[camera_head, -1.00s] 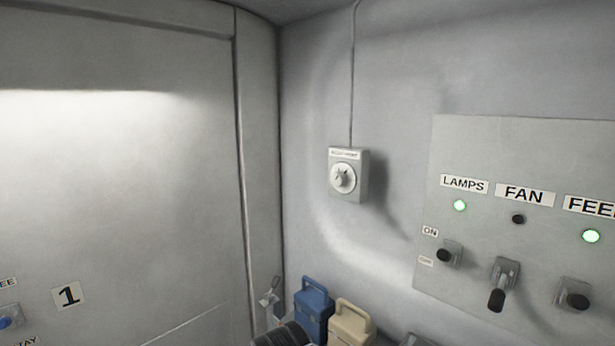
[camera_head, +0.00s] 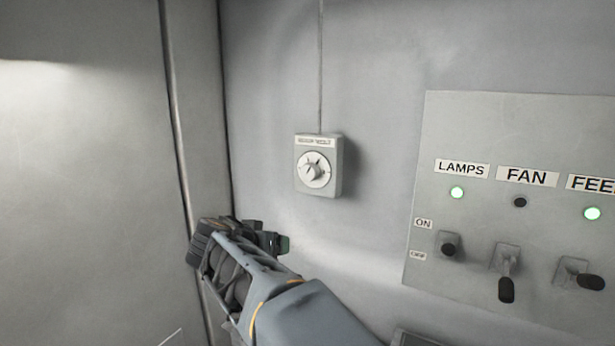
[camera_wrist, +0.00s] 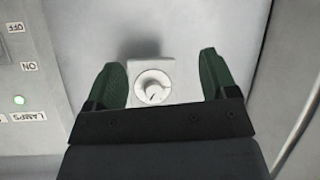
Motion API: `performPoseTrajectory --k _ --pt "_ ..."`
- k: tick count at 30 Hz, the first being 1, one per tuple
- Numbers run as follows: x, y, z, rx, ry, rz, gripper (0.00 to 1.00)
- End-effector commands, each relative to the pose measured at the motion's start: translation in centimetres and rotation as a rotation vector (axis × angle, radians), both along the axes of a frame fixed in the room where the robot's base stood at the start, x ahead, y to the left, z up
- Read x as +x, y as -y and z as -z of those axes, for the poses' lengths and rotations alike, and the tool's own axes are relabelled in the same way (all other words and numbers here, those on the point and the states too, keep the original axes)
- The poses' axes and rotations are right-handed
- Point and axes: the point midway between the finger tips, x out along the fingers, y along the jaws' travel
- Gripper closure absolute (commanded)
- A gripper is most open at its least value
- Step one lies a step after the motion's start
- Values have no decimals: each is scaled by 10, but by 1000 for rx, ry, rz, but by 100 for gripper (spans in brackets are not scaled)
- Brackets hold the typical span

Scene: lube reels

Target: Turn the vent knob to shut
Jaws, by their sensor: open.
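The wall box (camera_head: 335,160) with a round dial and a pale knob (camera_head: 313,171) hangs on the grey wall in the head view. A small label above the dial is too blurred to read surely. In the wrist view the knob (camera_wrist: 153,88) on its white box (camera_wrist: 165,66) shows between my two green fingertips, beyond them. My gripper (camera_wrist: 168,85) is open and empty, apart from the knob. In the head view my gripper (camera_head: 272,241) is below and left of the box. The knob's pointer setting cannot be read.
A switch panel (camera_head: 430,130) with LAMPS, FAN and a third, cut-off label is on the wall at right. The LAMPS light (camera_head: 457,192) and the third light (camera_head: 592,213) are green; the FAN light (camera_head: 520,202) is dark. A cable (camera_head: 320,70) runs up from the box.

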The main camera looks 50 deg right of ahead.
Motion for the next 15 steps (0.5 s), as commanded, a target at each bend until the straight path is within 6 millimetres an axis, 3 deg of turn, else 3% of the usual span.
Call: performPoseTrajectory --k 3,7,15 --pt "15 35 -41 -141 208 137 21" --pt "24 57 -79 -259 396 215 21" --pt "33 81 -113 -360 568 255 21"
